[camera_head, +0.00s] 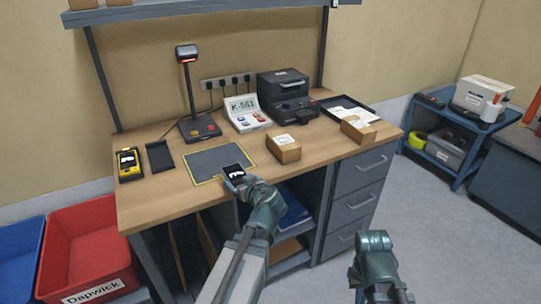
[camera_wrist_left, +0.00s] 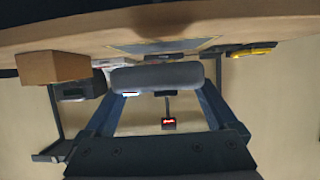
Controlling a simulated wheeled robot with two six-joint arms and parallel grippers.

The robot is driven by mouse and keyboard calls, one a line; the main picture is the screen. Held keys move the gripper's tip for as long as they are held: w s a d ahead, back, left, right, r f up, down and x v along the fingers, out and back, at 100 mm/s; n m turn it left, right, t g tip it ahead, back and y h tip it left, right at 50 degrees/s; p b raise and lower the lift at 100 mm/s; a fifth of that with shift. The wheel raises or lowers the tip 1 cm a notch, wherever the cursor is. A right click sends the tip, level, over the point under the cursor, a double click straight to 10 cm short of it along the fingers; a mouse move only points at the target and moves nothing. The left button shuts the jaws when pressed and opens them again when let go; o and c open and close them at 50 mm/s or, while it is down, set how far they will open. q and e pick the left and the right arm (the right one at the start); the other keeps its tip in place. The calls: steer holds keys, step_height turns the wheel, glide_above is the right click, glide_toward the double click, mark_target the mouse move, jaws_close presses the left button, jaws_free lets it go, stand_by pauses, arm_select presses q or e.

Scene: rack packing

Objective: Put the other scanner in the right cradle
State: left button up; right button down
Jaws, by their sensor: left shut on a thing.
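My left gripper (camera_head: 238,180) is shut on a dark scanner (camera_head: 233,171) with a black and white face, held at the desk's front edge by the outlined mat. In the left wrist view the scanner (camera_wrist_left: 158,76) is a grey rounded bar between the two fingers. A yellow scanner (camera_head: 137,169) rests at the desk's left end; its cradle is mostly hidden beneath it. The right cradle (camera_head: 160,157), dark and empty, stands just to its right. My right gripper (camera_head: 372,240) is low in front of the drawers, away from the desk top; its jaw opening is unclear.
The dark mat (camera_head: 212,163) lies between cradle and held scanner. A cardboard box (camera_head: 284,151) sits right of the gripper. A shelf (camera_head: 210,13) overhangs the back.

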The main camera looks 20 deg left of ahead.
mark_target(241, 181)
arm_select(q)
step_height(241, 181, up, 6)
steer(key=p, duration=0.6)
steer(key=shift+r, duration=0.25)
steer(key=shift+f, duration=0.15)
